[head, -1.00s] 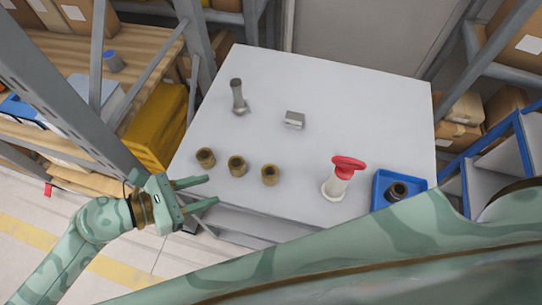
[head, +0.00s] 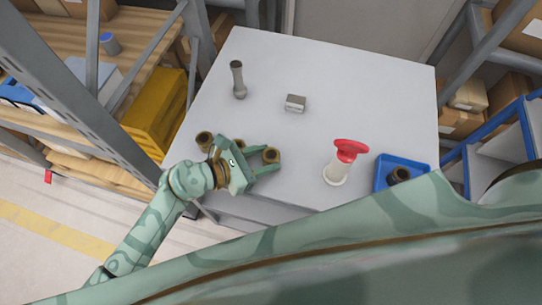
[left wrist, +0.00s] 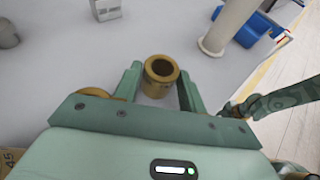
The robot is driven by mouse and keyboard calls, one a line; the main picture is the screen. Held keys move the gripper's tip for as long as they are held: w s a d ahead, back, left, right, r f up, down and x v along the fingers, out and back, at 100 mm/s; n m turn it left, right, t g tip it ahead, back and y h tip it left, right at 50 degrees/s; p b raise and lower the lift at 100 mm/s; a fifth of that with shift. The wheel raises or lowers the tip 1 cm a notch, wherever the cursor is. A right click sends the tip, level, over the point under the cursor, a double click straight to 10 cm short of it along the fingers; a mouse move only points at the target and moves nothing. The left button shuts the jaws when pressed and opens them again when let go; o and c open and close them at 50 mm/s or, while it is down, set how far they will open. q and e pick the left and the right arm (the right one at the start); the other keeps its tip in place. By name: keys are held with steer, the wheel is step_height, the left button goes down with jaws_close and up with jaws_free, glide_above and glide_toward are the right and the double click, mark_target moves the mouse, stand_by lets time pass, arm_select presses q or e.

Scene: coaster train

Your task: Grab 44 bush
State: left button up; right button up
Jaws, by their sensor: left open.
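Three bronze bushes stand in a row at the near left of the grey table. The left one (head: 204,140) is in the open. The middle one (head: 239,143) is mostly hidden by my left gripper (head: 266,164). The right bush (head: 271,156) stands at the open fingertips. In the left wrist view this hollow, upright bush (left wrist: 161,76) lies between the two fingertips (left wrist: 158,85), with a gap on each side. A darker bush (head: 399,174) is in the blue tray (head: 382,181). I cannot read any number on the bushes. Part of my right arm (left wrist: 285,98) shows in the left wrist view.
A white post with a red top (head: 348,152) stands between the bushes and the tray. A grey metal block (head: 295,103) and a grey bolt-like part (head: 238,80) are farther back on the table (head: 370,90). Shelving flanks both sides; the table's middle is clear.

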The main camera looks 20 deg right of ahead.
arm_select(q)
steer(key=c, duration=0.7)
steer(key=shift+r, duration=0.1)
